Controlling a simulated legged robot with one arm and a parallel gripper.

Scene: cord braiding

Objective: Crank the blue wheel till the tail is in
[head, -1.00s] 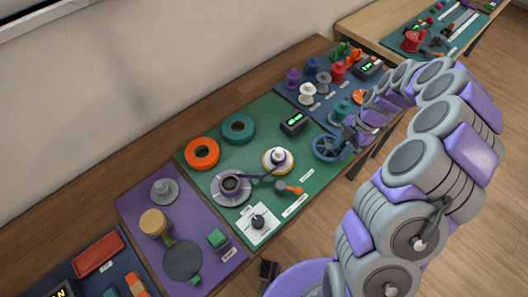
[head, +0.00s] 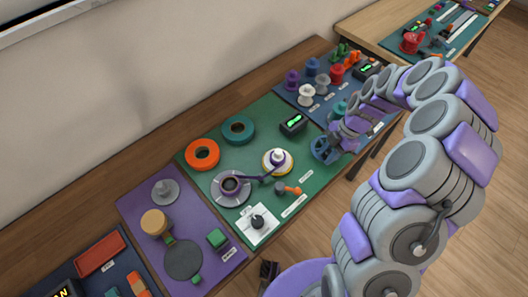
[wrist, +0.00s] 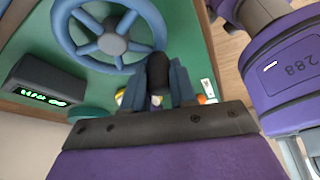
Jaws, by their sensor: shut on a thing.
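The blue wheel (head: 323,150) stands at the right front edge of the green mat in the head view. Its spokes and hub (wrist: 112,43) show large at the top of the wrist view. My gripper (wrist: 160,80) is shut on the wheel's dark crank knob (wrist: 158,66), at the lower right of the rim. In the head view my gripper is at the wheel's right side, partly hidden by my arm. I cannot make out the tail's end.
A black display box (head: 293,124) with green digits stands behind the wheel; the wrist view shows a similar box (wrist: 45,85). Orange (head: 202,155) and teal (head: 238,130) rings lie at the back left. Several spools crowd the blue mat (head: 347,107). An orange-handled lever (head: 288,189) is in front.

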